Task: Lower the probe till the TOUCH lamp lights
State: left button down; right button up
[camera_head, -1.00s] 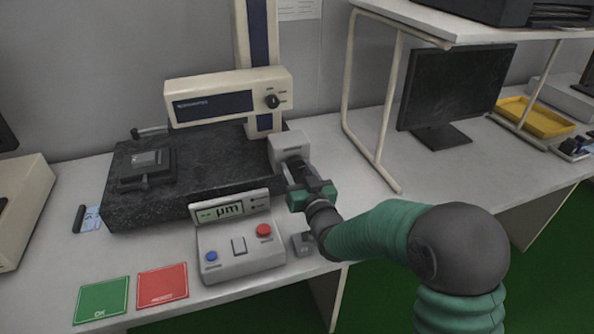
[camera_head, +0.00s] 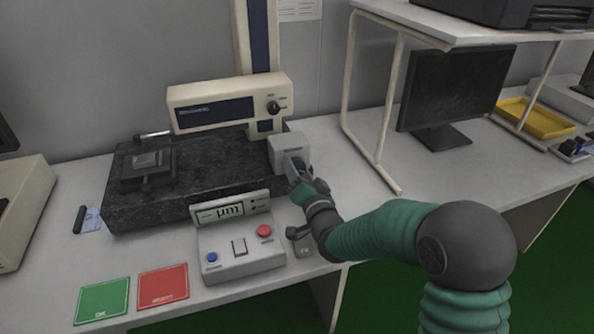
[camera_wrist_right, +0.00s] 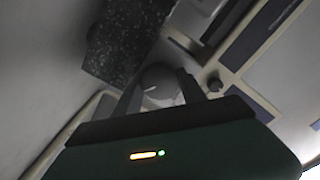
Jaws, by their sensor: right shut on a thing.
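The measuring head (camera_head: 229,103), cream with a dark panel, sits on a column above the black granite plate (camera_head: 200,205). A short rod (camera_head: 155,134) shows left of the head; I cannot tell whether it is the probe. A grey stepped block (camera_head: 147,166) lies below it on the plate. My right gripper (camera_head: 300,172) is at the pale box (camera_head: 288,146) on the plate's right side. In the wrist view it is shut on a round grey knob (camera_wrist_right: 158,84) with a white mark. The lamp dots beside the display (camera_head: 228,211) look dark. My left gripper is out of view.
The grey control box (camera_head: 240,262) with blue and red buttons stands in front of the plate. A green pad (camera_head: 103,301) and a red pad (camera_head: 163,286) lie at the front left. A monitor (camera_head: 455,95) and shelf frame stand at the right.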

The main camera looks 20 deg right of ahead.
jog(key=shift+f, duration=0.2)
jog(key=o, duration=1.4)
jog(key=shift+d+r, duration=0.1)
jog(key=shift+c, duration=0.2)
